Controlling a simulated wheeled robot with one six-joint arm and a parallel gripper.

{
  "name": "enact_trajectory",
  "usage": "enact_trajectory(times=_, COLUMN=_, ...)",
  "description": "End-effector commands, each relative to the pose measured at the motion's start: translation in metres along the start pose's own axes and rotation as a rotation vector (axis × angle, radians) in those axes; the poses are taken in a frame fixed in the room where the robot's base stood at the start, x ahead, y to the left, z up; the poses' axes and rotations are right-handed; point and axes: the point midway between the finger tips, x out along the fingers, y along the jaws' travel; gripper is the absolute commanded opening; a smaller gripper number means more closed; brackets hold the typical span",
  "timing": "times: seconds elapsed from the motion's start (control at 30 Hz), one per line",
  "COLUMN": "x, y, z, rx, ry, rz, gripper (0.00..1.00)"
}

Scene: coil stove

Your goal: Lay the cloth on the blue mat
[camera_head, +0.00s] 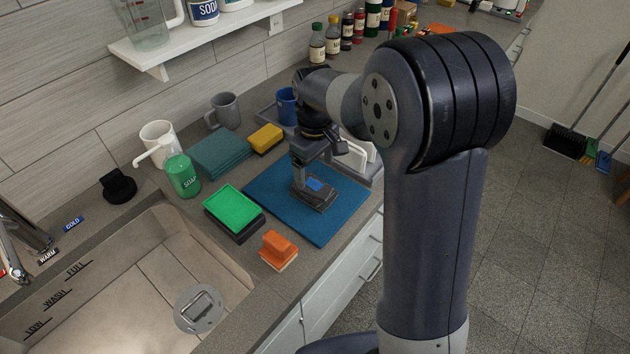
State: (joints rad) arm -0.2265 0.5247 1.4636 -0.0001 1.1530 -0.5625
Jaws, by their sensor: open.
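The blue mat (268,205) lies flat on the counter beside the sink. My gripper (314,187) points down over the middle of the mat, low and close to its surface. It is open, and a small blue patch shows between its dark fingers; I cannot tell whether that patch is the mat. A folded teal cloth (220,155) lies on the counter behind and left of the mat, apart from my gripper. My gripper and wrist hide part of the mat's middle and back.
A yellow sponge (266,138), green soap bottle (183,176), green pad (233,206) on a dark base and orange-topped block (279,248) surround the mat. Mugs (225,109) stand behind. The sink (130,275) is at left; the counter's front edge is at right.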

Motion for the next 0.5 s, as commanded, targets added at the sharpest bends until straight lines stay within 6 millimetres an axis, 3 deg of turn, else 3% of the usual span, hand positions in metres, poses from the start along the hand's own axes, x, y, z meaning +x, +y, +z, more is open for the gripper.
enact_trajectory(times=0.2, x=-0.038, y=0.0, z=-0.001, rx=0.0, ry=0.003, rz=0.002, gripper=0.81)
enact_trajectory(times=0.5, x=-0.052, y=0.0, z=0.0, rx=0.0, ry=-0.001, rz=0.0, gripper=0.81)
